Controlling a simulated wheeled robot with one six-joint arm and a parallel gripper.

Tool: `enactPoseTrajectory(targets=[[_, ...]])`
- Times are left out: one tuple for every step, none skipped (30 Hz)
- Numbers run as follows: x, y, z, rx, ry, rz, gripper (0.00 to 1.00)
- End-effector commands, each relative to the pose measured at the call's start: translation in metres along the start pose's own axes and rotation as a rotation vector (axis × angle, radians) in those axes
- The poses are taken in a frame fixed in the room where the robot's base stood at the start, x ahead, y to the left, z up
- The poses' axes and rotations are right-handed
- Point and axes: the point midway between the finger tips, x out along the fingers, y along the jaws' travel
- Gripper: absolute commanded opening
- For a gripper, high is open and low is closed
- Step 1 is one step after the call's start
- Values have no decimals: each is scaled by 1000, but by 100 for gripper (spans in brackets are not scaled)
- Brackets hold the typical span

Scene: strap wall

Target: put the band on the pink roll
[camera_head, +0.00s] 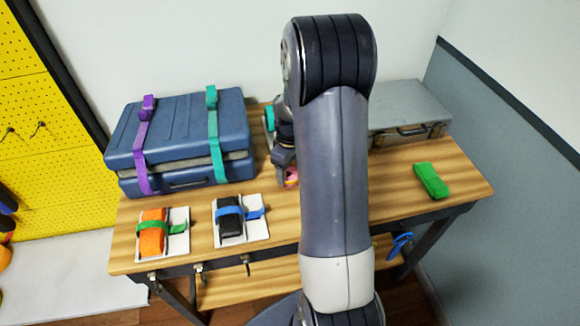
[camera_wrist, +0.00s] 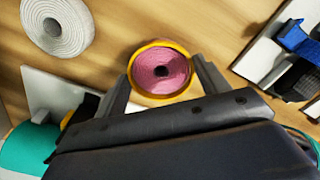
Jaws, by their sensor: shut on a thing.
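The pink roll (camera_wrist: 160,72) shows end-on in the wrist view, with a dark hole in its middle. The yellow band (camera_wrist: 163,97) shows as a ring around its outline. My gripper (camera_wrist: 165,75) is shut on the band, one finger at each side. From this angle I cannot tell how far down the roll the band sits. In the head view only a small piece of the pink roll (camera_head: 291,175) shows by my gripper (camera_head: 284,170); my arm hides the rest.
A blue case (camera_head: 190,140) with purple and teal straps stands back left. A grey case (camera_head: 410,108) and a green block (camera_head: 431,181) are right. A pale roll (camera_wrist: 58,24) lies near the pink one.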

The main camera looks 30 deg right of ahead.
Motion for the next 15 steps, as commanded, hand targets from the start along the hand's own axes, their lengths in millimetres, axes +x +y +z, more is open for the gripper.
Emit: enactPoseTrajectory(targets=[[2, 0, 0, 0, 0, 0, 49], [3, 0, 0, 0, 0, 0, 49], [4, 0, 0, 0, 0, 0, 49], [4, 0, 0, 0, 0, 0, 49], [5, 0, 0, 0, 0, 0, 49], [5, 0, 0, 0, 0, 0, 49], [5, 0, 0, 0, 0, 0, 49], [6, 0, 0, 0, 0, 0, 49], [6, 0, 0, 0, 0, 0, 49], [5, 0, 0, 0, 0, 0, 49], [5, 0, 0, 0, 0, 0, 49], [5, 0, 0, 0, 0, 0, 49], [5, 0, 0, 0, 0, 0, 49], [5, 0, 0, 0, 0, 0, 49], [5, 0, 0, 0, 0, 0, 49]])
